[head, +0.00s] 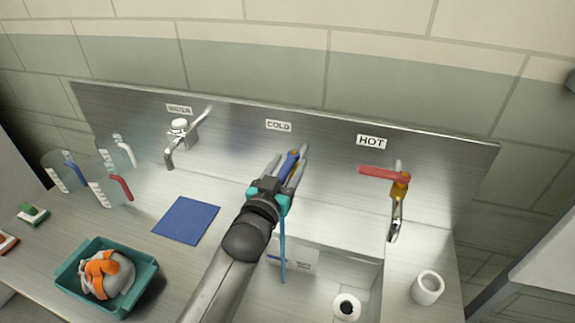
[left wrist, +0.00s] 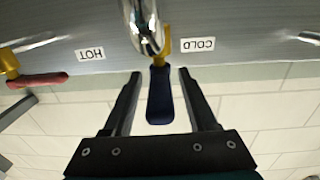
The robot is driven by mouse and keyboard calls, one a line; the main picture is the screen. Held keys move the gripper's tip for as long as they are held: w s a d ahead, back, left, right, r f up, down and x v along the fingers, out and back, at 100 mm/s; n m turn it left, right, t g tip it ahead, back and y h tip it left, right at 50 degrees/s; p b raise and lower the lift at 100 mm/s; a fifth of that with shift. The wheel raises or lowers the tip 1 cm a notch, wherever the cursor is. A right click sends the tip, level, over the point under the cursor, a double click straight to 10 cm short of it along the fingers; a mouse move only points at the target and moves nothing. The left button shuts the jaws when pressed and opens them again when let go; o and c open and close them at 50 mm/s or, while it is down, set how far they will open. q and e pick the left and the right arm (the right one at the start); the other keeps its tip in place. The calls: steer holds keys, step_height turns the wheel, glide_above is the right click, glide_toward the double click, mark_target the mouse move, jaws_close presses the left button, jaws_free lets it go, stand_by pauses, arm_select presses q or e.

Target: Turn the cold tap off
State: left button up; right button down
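The cold tap's blue handle (head: 289,163) is under the COLD label (head: 278,126) on the metal back panel. A thin blue stream (head: 282,250) runs straight down below it into the sink. My left gripper (head: 288,170) is at the handle, with its fingers open on either side of it. In the left wrist view, which is upside down, the blue handle (left wrist: 160,95) lies between the open fingers (left wrist: 158,95), with a gap on each side. The metal spout (left wrist: 145,28) and the yellow valve body (left wrist: 163,45) show beyond. My gripper hides part of the tap in the head view.
The hot tap with its red handle (head: 383,174) is to the right. The WATER tap (head: 180,130) is to the left. Measuring jugs (head: 112,187), a blue cloth (head: 187,220), a teal tray (head: 65,278) and a white cup (head: 427,288) stand on the counter.

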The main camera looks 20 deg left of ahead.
arm_select(q)
jaws_close()
stand_by(1.2)
